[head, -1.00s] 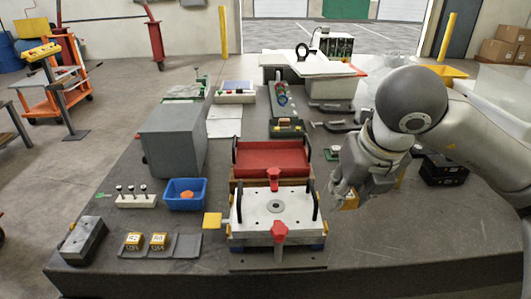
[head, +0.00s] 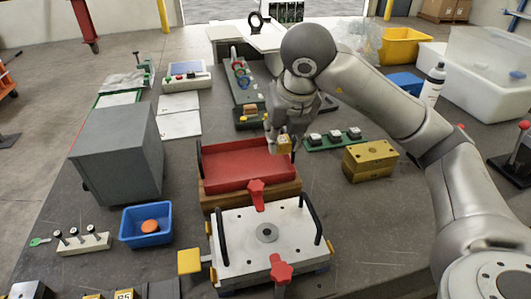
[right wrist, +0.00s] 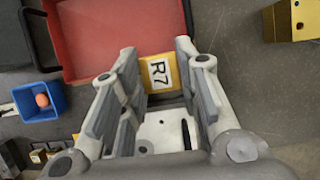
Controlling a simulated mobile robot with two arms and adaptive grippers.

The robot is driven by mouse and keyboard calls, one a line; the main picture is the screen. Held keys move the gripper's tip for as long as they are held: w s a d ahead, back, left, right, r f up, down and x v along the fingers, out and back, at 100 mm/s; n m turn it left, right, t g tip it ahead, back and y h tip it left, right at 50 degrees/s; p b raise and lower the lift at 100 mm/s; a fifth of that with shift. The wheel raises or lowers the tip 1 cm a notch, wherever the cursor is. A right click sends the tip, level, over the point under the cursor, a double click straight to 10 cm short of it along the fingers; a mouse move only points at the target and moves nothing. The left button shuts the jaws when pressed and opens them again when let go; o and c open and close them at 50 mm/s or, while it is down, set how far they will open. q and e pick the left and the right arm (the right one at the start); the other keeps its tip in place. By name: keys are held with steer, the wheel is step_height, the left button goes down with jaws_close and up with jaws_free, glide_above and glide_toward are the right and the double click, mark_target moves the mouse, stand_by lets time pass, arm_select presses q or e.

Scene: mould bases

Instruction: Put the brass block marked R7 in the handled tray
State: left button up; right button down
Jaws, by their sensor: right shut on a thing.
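The brass block marked R7 (head: 285,144) is held in my right gripper (head: 287,137); its R7 label faces up in the right wrist view (right wrist: 158,75). The gripper is shut on it. The handled tray (head: 240,172) is red and shallow, with black handles at its left and right ends, and looks empty. In the head view the block shows at the tray's right rear corner, by the right handle. In the right wrist view it overlaps the edge of the red tray (right wrist: 120,45). Its exact height is hard to tell. My left gripper is out of view.
A white mould plate (head: 230,232) with black handles and red clamps stands in front of the tray. A grey box (head: 118,155) and blue bin (head: 146,226) are to the left. A large brass block (head: 370,160) and a green strip (head: 335,138) lie to the right.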

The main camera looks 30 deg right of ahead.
steer(key=w+f, duration=0.1)
steer(key=w, duration=0.1)
steer(key=w+f, duration=0.4)
steer(key=shift+d+f+p, duration=0.1)
steer(key=shift+d+p, duration=0.2)
steer(key=shift+d, duration=0.1)
steer(key=shift+w+f, duration=0.2)
steer(key=shift+f, duration=0.05)
steer(key=shift+w+f, duration=0.2)
steer(key=shift+f, duration=0.05)
steer(key=p+x, duration=0.1)
steer(key=x, duration=0.2)
steer(key=shift+s+a, duration=0.1)
steer(key=shift+s, duration=0.1)
steer(key=shift+f, duration=0.5)
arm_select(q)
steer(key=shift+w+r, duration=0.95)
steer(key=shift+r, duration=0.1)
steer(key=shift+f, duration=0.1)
